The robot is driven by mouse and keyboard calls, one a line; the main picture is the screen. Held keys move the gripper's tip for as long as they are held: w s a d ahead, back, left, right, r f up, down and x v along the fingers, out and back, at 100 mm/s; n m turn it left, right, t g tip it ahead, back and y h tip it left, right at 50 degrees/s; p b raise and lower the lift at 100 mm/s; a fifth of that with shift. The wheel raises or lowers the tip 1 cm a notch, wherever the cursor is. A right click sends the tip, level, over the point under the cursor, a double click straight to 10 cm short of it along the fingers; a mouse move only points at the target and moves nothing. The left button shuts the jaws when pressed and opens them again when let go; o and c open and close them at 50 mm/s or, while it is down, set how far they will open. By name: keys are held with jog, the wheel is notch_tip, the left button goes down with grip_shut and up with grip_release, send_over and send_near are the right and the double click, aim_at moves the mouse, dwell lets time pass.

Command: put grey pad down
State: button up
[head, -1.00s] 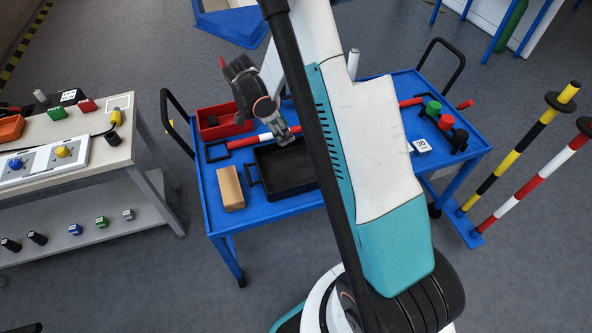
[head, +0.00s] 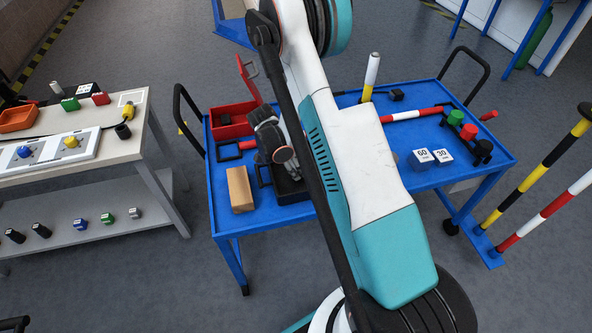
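My gripper (head: 289,168) points down over the black tray (head: 291,197) on the blue cart (head: 262,218). Its tip is at or just above the tray's inside; I cannot tell whether it touches. The fingers are small and dark, partly merged with the tray, so I cannot tell whether they are open or shut. I cannot make out a grey pad for certain, in the gripper or in the tray. My arm hides the right part of the tray.
A tan block (head: 240,189) stands left of the tray. A red box (head: 232,121) with a raised lid is behind. Number blocks (head: 421,159) and a black holder with green and red knobs (head: 469,132) are at right. A bench (head: 120,165) stands left, striped posts (head: 545,142) right.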

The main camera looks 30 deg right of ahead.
jog(key=shift+f, duration=0.75)
jog(key=o, duration=1.1)
